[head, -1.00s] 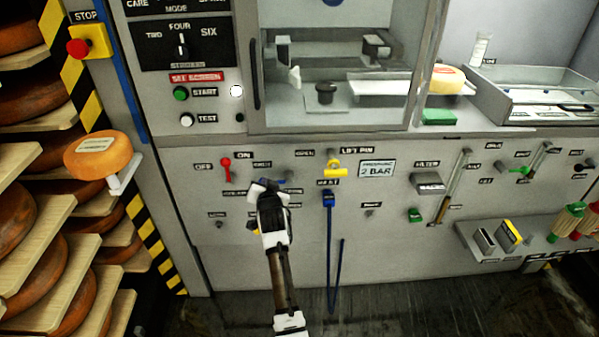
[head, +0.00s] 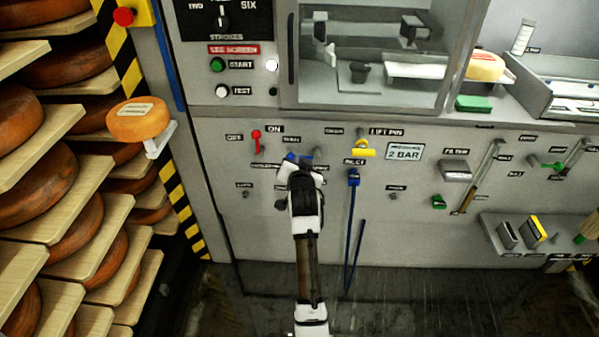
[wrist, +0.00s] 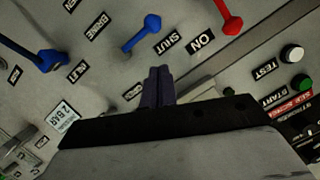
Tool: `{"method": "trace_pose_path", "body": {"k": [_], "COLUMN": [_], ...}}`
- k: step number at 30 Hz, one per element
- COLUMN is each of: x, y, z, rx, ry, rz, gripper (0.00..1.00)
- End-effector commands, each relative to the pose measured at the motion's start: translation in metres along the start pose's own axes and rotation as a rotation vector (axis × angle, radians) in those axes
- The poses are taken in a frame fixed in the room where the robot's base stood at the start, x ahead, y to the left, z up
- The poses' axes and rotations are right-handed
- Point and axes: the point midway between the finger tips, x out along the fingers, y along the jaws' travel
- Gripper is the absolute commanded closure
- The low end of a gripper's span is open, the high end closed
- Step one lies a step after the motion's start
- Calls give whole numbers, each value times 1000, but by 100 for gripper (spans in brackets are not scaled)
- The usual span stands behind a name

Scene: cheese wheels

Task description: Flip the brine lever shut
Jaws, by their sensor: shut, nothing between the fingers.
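The brine lever is a small blue lever (wrist: 143,33) between the BRINE and SHUT labels in the wrist view. Its round knob points up and to the right there, with the SHUT label (wrist: 167,43) beside it. In the head view it is mostly hidden behind my gripper (head: 300,162), with only bits of blue showing. My gripper is in front of the panel; its two dark fingers (wrist: 158,86) are together and empty. In the wrist view the fingertips appear just below the lever, with a gap in the picture; I cannot tell their depth from the panel.
A red lever (head: 257,141) is left of my gripper. A yellow lift pin handle (head: 364,150) and a blue hanging handle (head: 353,177) are to the right. Cheese shelves (head: 50,213) stand at the left.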

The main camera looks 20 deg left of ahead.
Motion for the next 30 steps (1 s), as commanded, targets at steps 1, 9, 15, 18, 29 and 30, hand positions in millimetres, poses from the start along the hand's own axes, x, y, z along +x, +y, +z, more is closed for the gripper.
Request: {"method": "trace_pose_path", "body": {"k": [1, 9, 15, 18, 29, 30], "x": [-9, -42, -48, -48, -48, -49], "y": [1, -1, -1, -1, -4, -12], "z": [1, 0, -1, -1, -2, -7], "rx": [1, 1, 0, 0, -3, -12], "ry": [3, 2, 2, 2, 7, 23], "rz": [-1, 0, 0, 0, -6, -23], "gripper": [100, 100, 100, 100, 100, 100]}}
